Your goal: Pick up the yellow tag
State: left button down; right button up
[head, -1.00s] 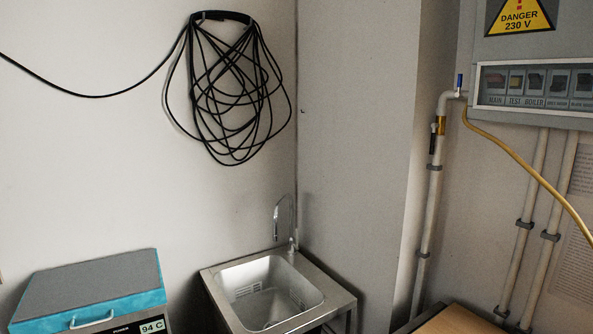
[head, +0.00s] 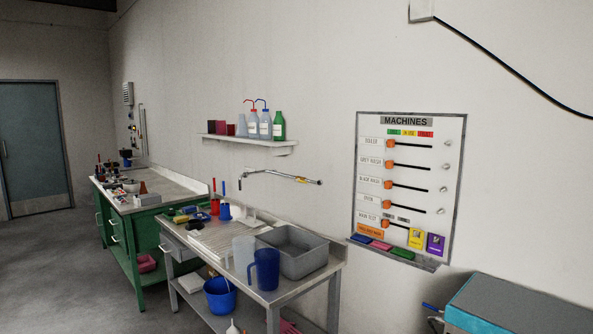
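A yellow tag (head: 416,238) hangs low on the wall board headed MACHINES (head: 462,180), near the board's bottom right. A purple tag (head: 436,245) hangs just to its right. Nothing covers the yellow tag, but its print is too small to read. Neither of my grippers shows in the head view.
Coloured blocks, one of them green (head: 402,254), lie on the board's bottom ledge. A metal table with a grey basin (head: 292,254) and a blue jug (head: 264,270) stands left of the board. A teal-sided machine (head: 470,315) stands at lower right. Open floor (head: 60,270) lies left.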

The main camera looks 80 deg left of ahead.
aim_at(415, 242)
jog(key=u, duration=2.25)
